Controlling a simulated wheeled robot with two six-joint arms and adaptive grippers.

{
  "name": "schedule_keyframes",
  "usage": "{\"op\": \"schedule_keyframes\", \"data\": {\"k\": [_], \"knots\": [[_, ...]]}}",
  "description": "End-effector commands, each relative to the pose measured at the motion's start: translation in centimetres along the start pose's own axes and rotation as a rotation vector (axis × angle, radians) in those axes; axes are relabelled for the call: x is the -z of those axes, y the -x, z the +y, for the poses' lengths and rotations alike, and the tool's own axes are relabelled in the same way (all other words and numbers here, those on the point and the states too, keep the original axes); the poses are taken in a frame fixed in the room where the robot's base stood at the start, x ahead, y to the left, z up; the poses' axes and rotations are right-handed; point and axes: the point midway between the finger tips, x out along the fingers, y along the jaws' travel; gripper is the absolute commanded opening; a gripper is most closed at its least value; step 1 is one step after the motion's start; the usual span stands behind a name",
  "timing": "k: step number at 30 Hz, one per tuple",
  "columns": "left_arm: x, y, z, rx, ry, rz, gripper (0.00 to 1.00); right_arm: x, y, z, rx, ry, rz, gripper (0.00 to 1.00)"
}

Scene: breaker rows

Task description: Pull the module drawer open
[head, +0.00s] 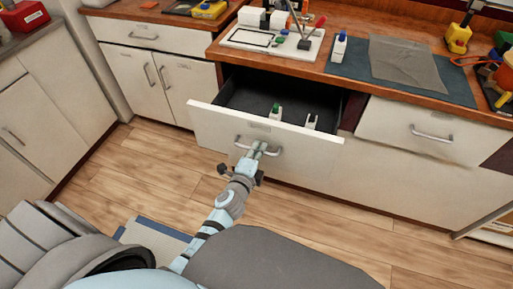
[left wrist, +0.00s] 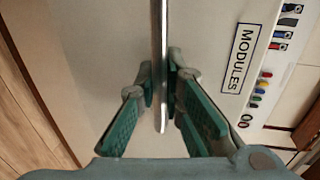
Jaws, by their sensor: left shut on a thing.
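The module drawer (head: 232,128) is a white-fronted drawer under the wooden counter. It stands open, and its dark inside shows. A few small white modules (head: 275,112), one with a green part, stand inside it. My left gripper (head: 257,148) is at the metal bar handle (head: 242,144) on the drawer front. In the left wrist view the gripper's green-padded fingers (left wrist: 160,92) are shut on the handle (left wrist: 158,40), one on each side. A label reading MODULES (left wrist: 240,58) shows beside it on the front. My right gripper is not in view.
A white board with a lever (head: 275,40) and a dark mat (head: 400,70) lie on the counter above. A closed drawer (head: 400,125) is to the right, and cabinet doors (head: 165,78) are to the left. The wooden floor (head: 150,165) before the drawer is mostly clear.

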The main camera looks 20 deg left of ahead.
Motion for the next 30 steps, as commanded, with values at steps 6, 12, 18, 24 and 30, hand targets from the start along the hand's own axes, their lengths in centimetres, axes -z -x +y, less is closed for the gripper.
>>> {"op": "schedule_keyframes", "data": {"k": [6,12,18,24,30], "knots": [[0.1,0.0,0.0,0.000,0.001,0.002,0.12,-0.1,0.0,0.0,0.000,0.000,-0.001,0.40],[0.0,0.0,0.0,0.000,0.001,0.000,0.18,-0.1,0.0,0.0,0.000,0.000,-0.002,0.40],[-0.1,0.5,0.1,-0.001,0.002,-0.001,0.18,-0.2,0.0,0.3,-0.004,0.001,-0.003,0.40],[-0.1,4.9,0.2,-0.003,0.004,-0.001,0.18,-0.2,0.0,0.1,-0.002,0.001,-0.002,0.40],[0.0,10.1,0.1,-0.003,0.001,-0.001,0.18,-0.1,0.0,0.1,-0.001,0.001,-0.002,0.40]]}}
